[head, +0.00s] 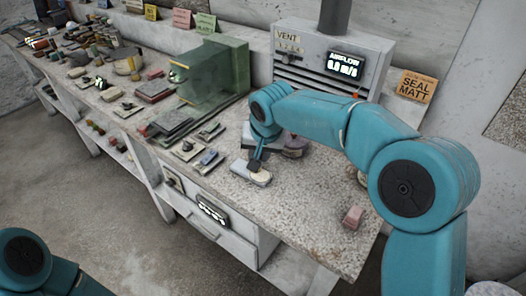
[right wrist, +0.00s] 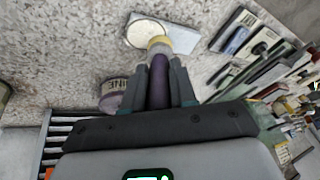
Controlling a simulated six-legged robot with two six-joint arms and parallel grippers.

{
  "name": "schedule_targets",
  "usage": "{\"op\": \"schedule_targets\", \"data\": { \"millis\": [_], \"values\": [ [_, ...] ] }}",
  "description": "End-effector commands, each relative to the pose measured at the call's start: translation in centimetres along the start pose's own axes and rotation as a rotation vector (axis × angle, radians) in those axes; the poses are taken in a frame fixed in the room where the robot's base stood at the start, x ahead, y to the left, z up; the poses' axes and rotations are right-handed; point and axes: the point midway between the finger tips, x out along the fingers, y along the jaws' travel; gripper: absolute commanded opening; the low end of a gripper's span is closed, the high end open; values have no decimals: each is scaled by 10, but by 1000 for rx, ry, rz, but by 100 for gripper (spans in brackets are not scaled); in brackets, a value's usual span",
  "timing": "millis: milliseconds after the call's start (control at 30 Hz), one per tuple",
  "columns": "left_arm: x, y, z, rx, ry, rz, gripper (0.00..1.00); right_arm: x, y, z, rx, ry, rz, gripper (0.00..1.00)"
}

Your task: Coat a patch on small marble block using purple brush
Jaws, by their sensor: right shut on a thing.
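The small marble block (right wrist: 183,40) is a pale slab with a round cream patch (right wrist: 147,34) on its top. It also lies on the speckled bench in the head view (head: 262,178). My right gripper (right wrist: 160,95) is shut on the dark purple handle of the purple brush (right wrist: 159,78). The brush's pale bristle end (right wrist: 158,43) is at the edge of the patch and seems to touch the block. In the head view my right gripper (head: 256,160) is just above the block. My left gripper is outside the frames; only part of that arm shows at lower left.
A purplish labelled pot (right wrist: 117,95) stands beside the block, partly hidden. A pink block (head: 352,217) lies near the bench's front right. Small slabs (head: 187,150) and a green glass-sided box (head: 212,75) are to the left. A grey vent unit (head: 325,60) stands behind.

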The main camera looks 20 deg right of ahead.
Motion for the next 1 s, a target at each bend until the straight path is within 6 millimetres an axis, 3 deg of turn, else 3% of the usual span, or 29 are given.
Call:
{"op": "schedule_targets", "data": {
  "millis": [700,1000],
  "values": [
    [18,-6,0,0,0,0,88,-7,23,13,1,0,0,0],
    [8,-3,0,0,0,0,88,-6,12,7,-1,-1,0,0]
  ]
}}
